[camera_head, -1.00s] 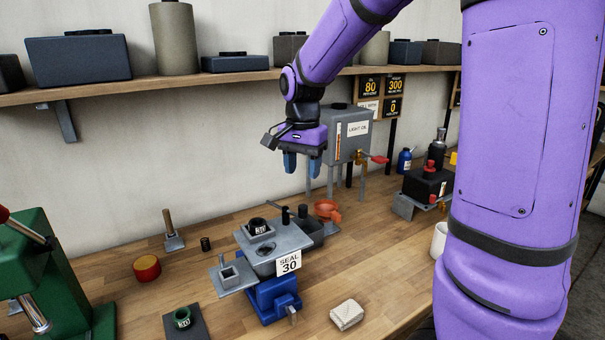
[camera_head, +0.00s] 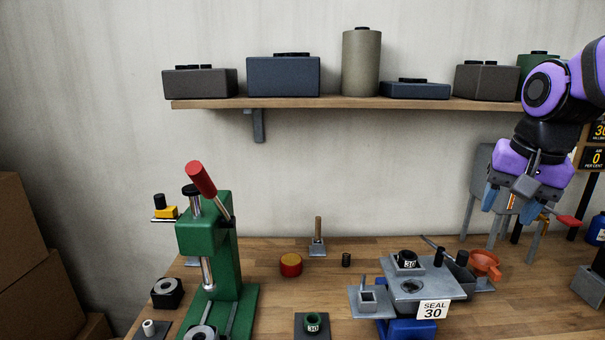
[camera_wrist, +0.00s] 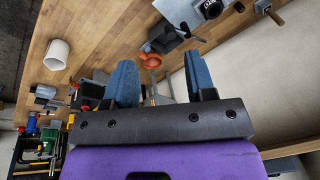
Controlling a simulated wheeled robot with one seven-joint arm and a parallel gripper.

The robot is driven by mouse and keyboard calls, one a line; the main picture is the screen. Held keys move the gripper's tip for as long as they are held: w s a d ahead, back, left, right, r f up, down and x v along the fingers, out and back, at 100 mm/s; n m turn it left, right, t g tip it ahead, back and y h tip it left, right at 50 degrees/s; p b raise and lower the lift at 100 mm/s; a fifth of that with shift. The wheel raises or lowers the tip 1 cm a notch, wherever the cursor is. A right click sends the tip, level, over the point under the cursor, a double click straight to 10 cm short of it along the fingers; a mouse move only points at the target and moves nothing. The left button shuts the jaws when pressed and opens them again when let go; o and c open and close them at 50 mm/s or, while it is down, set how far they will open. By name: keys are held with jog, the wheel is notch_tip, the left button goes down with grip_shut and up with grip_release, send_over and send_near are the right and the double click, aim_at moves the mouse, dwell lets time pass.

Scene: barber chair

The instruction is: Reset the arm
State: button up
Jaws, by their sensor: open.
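My gripper (camera_head: 512,200) is at the right of the head view, raised above the workbench (camera_head: 330,285) in front of the grey tank on legs. Its two blue fingers stand apart with nothing between them. In the wrist view my gripper (camera_wrist: 160,85) also shows open and empty, its fingers apart over the bench, with an orange funnel beyond the gap. My purple arm comes in from the right edge of the head view, and most of it is out of frame.
A green press (camera_head: 215,245) with a red handle stands at the left. A grey fixture (camera_head: 415,282) labelled "SEAL 30" sits at the front right, by an orange funnel (camera_head: 485,264). A wall shelf (camera_head: 330,103) holds boxes. A white cup (camera_wrist: 57,54) stands on the bench.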

jog(key=s+a+r+n+t, duration=0.1)
jog(key=s+n, duration=0.5)
jog(key=s, duration=0.6)
jog(key=shift+s+a+r+t, duration=0.2)
jog(key=shift+a+t, duration=0.3)
jog(key=shift+t, duration=0.4)
